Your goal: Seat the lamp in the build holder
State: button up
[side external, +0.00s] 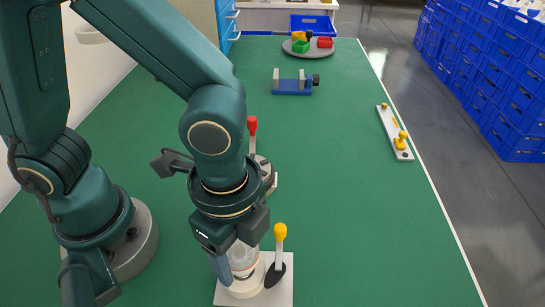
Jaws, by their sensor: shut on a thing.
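My gripper (236,254) points down at the bottom centre and is shut on the lamp (243,256), a pale, partly clear piece between the fingers. The fingers hide much of it. The lamp is at a round cream holder (243,290) on a white square plate (284,296). I cannot tell whether the lamp's base is inside the holder or just above it. A yellow-knobbed lever (280,236) with a black foot stands upright at the holder's right. A second fixture with a red-knobbed lever (252,127) stands behind, mostly hidden by my arm.
A blue vise (292,87) stands farther back. A grey round tray (300,50) holds coloured blocks, with a blue bin (312,24) behind it. A grey strip with yellow pieces (396,134) lies near the right edge. The green table (360,220) is clear right of my gripper.

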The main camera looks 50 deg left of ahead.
jog(key=shift+f, duration=0.15)
jog(key=o, duration=1.4)
jog(key=shift+r, duration=2.6)
jog(key=shift+a, duration=0.15)
